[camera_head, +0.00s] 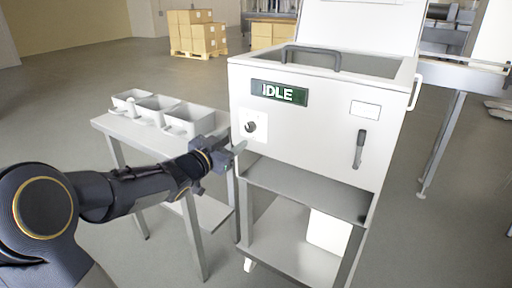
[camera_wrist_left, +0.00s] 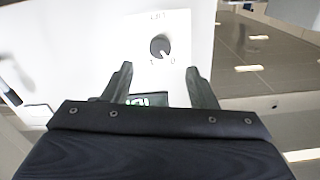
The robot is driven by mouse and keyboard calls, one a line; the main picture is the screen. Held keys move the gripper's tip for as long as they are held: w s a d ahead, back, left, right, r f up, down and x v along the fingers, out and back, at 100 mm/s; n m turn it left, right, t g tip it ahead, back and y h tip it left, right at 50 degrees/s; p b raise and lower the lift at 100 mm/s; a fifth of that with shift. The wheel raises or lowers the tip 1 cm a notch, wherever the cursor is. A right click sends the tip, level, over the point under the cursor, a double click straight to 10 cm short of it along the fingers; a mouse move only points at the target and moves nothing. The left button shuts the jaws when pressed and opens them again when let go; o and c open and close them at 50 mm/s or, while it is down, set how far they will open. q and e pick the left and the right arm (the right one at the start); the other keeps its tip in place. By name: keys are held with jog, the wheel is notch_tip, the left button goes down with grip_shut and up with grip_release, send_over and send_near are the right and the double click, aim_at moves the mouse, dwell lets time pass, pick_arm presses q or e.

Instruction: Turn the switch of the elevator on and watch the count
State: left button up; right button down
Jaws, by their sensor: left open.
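The white machine (camera_head: 300,135) stands right of centre in the head view, with a green display (camera_head: 279,93) reading "IDLE". Its switch is a black round knob (camera_head: 251,127) on a white plate at the front's left side. In the left wrist view the knob (camera_wrist_left: 160,47) lies beyond the fingertips, its pointer toward the lower right. My left gripper (camera_head: 236,148) is open and empty, just below and left of the knob in the head view; its fingers (camera_wrist_left: 160,84) stand apart in the wrist view. My right gripper is out of view.
A side table (camera_head: 112,127) with several white bins (camera_head: 188,121) stands left of the machine, close to my left arm. A dark lever (camera_head: 360,149) and a small label plate are on the machine's right front. Boxes on a pallet (camera_head: 196,35) stand far behind.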

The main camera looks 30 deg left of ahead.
aim_at(249, 129)
pick_arm(q)
jog(key=w, duration=0.2)
jog(key=w+b, duration=0.1)
jog(key=w, duration=0.4)
jog(key=shift+w+d, duration=0.2)
jog(key=shift+d, duration=0.1)
jog(key=c, duration=1)
jog(key=shift+o, duration=0.2)
jog(key=shift+b, duration=0.3)
jog(key=m+b, duration=0.2)
jog(key=m, duration=0.3)
jog(key=shift+m+b, duration=0.3)
jog(key=m+b, duration=0.2)
jog(key=m, duration=0.4)
jog(key=shift+b, duration=0.3)
jog(key=shift+m, duration=0.3)
